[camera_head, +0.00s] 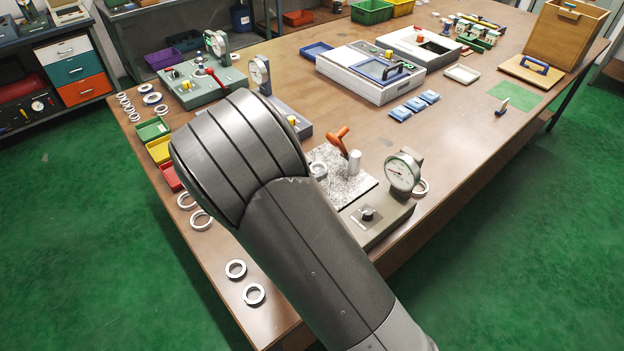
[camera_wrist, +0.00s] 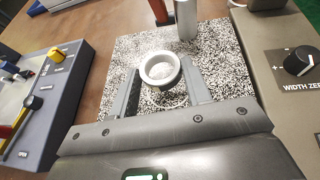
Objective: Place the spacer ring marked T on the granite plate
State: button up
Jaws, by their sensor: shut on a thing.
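A pale metal ring (camera_wrist: 160,84) is between the two fingers of my gripper (camera_wrist: 160,69) in the wrist view, and the fingers are shut on it. No T mark can be read on it. The ring is over the black-and-white speckled granite plate (camera_wrist: 118,60); I cannot tell whether it touches the plate. My arm hides my gripper there.
A metal post (camera_head: 355,163) and an orange-red handle (camera_head: 339,140) stand at the plate's back. A dial gauge (camera_head: 403,173) on a grey base with a black knob (camera_head: 367,214) is beside it. Loose rings (camera_head: 254,294) lie along the table's left edge.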

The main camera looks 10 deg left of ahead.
jog(key=shift+f, duration=1.7)
jog(key=o, duration=1.1)
jog(key=shift+f, duration=0.1)
jog(key=shift+o, duration=0.2)
